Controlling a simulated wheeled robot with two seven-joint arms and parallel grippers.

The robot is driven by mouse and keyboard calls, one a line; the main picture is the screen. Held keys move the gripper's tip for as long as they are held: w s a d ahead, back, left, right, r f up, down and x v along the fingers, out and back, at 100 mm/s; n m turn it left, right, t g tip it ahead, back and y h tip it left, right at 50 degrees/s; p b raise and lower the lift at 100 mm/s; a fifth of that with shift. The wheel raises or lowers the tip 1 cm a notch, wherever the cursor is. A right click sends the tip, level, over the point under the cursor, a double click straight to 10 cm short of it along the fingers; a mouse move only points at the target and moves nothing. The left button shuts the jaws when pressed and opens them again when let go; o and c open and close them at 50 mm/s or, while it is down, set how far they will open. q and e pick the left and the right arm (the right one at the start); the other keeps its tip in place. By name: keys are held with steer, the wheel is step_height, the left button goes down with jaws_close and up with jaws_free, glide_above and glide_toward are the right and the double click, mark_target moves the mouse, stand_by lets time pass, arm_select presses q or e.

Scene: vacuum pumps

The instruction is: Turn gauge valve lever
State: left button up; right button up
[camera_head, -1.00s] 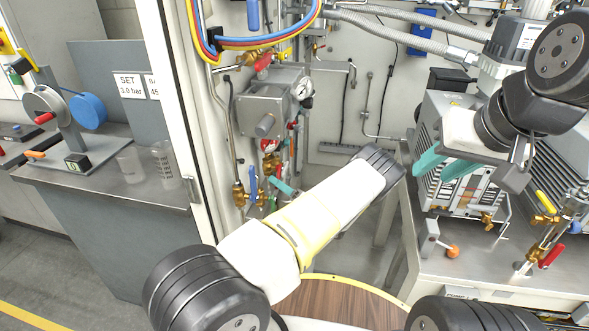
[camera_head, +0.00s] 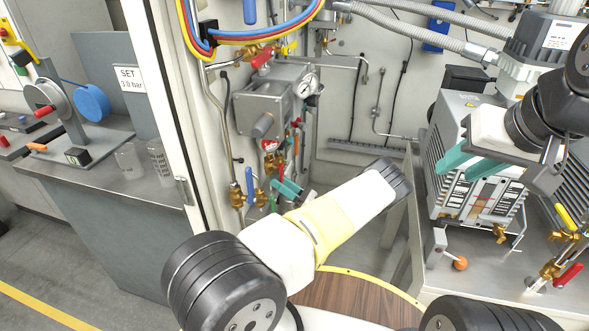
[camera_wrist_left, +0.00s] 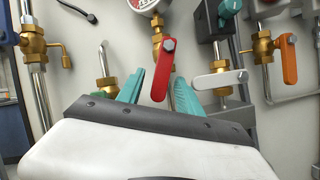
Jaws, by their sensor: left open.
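The red lever (camera_wrist_left: 162,72) hangs down from a brass valve (camera_wrist_left: 157,38) below a round gauge (camera_wrist_left: 145,3) in the left wrist view. My left gripper (camera_wrist_left: 159,82) is open, with one teal finger on each side of the lever; I cannot tell whether either touches it. In the head view my left gripper (camera_head: 287,189) shows as small teal fingers near the brass valves, and the gauge (camera_head: 269,145) sits above them. My right gripper (camera_head: 462,172) has its teal fingers apart and empty, in front of a pump.
In the left wrist view a white lever (camera_wrist_left: 220,80) and an orange lever (camera_wrist_left: 288,60) are close on the right. A blue lever (camera_head: 250,185) is beside them in the head view. The grey box (camera_head: 270,105) is above. The pump (camera_head: 470,195) stands right.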

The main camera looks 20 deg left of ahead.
arm_select(q)
steer(key=shift+d, duration=0.1)
steer(key=shift+v, duration=0.85)
steer(key=shift+s, duration=0.1)
steer(key=v, duration=0.6)
stand_by(0.6)
